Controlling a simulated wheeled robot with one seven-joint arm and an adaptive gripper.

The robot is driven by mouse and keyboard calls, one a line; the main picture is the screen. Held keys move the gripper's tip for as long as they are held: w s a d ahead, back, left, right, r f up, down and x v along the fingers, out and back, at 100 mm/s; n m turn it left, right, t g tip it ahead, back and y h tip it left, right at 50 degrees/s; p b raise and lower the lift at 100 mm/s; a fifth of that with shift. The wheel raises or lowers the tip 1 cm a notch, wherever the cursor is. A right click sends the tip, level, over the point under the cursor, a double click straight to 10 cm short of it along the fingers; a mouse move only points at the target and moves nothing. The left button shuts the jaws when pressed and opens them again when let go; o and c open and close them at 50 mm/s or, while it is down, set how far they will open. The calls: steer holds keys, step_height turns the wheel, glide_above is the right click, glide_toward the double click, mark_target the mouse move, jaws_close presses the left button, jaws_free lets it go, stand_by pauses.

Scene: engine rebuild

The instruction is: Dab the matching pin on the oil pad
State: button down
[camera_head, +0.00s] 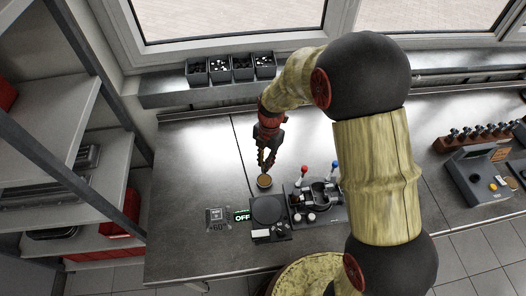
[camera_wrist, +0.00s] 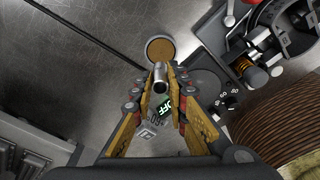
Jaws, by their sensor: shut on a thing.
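The oil pad (camera_head: 264,181) is a small round dish with a tan-brown face on the steel bench; in the wrist view the pad (camera_wrist: 160,49) is just beyond my fingertips. My gripper (camera_head: 266,160) points down above the pad in the head view. In the wrist view my gripper (camera_wrist: 160,84) is shut on a short shiny metal pin (camera_wrist: 160,76). The pin overlaps the pad's near edge in that view; I cannot tell whether they touch. The pin is too small to make out in the head view.
Parts bins (camera_head: 231,69) line the back. The bench's left side is clear.

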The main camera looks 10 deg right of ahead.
steer(key=shift+s+f, duration=0.1)
steer(key=shift+f, duration=0.35)
steer(key=shift+f+b, duration=0.65)
steer(key=shift+f, duration=0.4)
steer(key=shift+d+f+b, duration=0.1)
steer(key=shift+f+b, duration=1.1)
steer(key=shift+f, duration=0.15)
steer(key=shift+f+b, duration=0.95)
steer(key=shift+f, duration=0.05)
stand_by(1.1)
steer(key=shift+r, duration=0.1)
steer(key=shift+r+p, duration=1.8)
steer(key=shift+r, duration=1.7)
steer(key=shift+f, duration=0.1)
